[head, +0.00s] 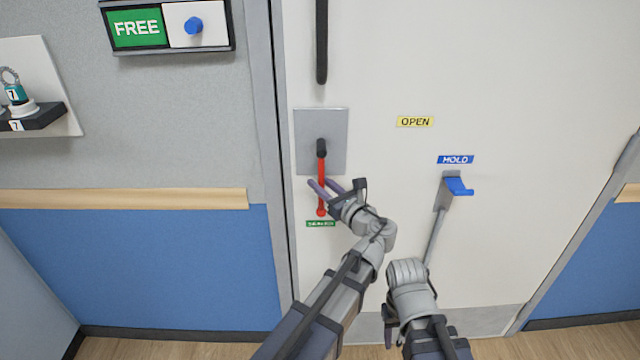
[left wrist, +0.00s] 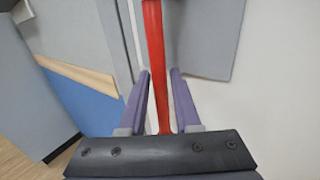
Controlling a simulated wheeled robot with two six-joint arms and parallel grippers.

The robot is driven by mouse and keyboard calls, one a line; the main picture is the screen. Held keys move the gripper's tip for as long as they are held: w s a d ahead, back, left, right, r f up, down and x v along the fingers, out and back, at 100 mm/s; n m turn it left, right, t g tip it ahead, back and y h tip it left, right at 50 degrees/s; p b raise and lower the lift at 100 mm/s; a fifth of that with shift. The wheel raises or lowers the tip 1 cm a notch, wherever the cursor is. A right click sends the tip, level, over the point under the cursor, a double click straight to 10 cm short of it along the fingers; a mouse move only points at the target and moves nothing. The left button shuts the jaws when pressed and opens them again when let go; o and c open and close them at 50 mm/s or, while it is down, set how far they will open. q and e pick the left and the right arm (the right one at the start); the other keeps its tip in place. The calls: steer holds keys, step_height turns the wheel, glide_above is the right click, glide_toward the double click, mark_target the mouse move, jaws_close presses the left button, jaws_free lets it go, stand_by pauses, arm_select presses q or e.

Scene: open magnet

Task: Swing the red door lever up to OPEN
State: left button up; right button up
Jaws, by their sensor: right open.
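The red lever (head: 321,170) hangs straight down from a black pivot on a grey plate (head: 335,125) on the white door. Its red end knob (head: 320,212) sits just above a small green label. A yellow OPEN label (head: 415,121) is up and to the right. My left gripper (head: 319,182) is open around the lever's lower half. In the left wrist view the lever (left wrist: 155,60) runs between the two fingers (left wrist: 160,85), with a gap on each side. My right gripper (head: 388,332) is low in front of the door, its fingers mostly hidden.
A blue MOLD hook (head: 458,186) with a grey rod stands to the right on the door. A black vertical handle (head: 321,40) is above the plate. A FREE sign (head: 168,27) and a small shelf (head: 35,118) are on the left wall.

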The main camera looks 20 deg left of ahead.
arm_select(q)
jaws_close()
stand_by(1.1)
